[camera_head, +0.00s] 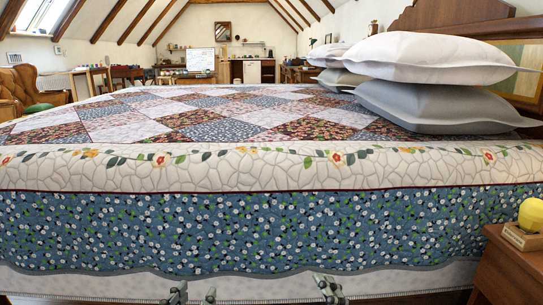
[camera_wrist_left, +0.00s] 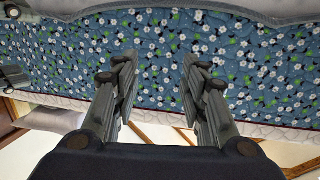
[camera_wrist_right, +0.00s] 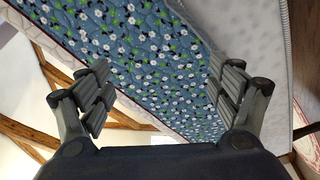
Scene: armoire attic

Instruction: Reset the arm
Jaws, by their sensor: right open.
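My left gripper (camera_head: 194,294) shows at the bottom edge of the head view, low in front of the bed's side. In the left wrist view its two fingers (camera_wrist_left: 158,65) stand apart with nothing between them. My right gripper (camera_head: 330,290) shows in part at the bottom edge of the head view, right of the left one. In the right wrist view its fingers (camera_wrist_right: 162,70) are wide apart and empty. The bed's blue flowered quilt side (camera_head: 270,228) is in front of both grippers. Most of both arms is out of view.
A large bed with a patchwork quilt (camera_head: 160,128) fills the head view. White and grey pillows (camera_head: 430,52) lie at its right end. A wooden nightstand (camera_head: 505,268) at lower right carries a yellow object (camera_head: 531,216). An armchair (camera_head: 35,84) stands far left.

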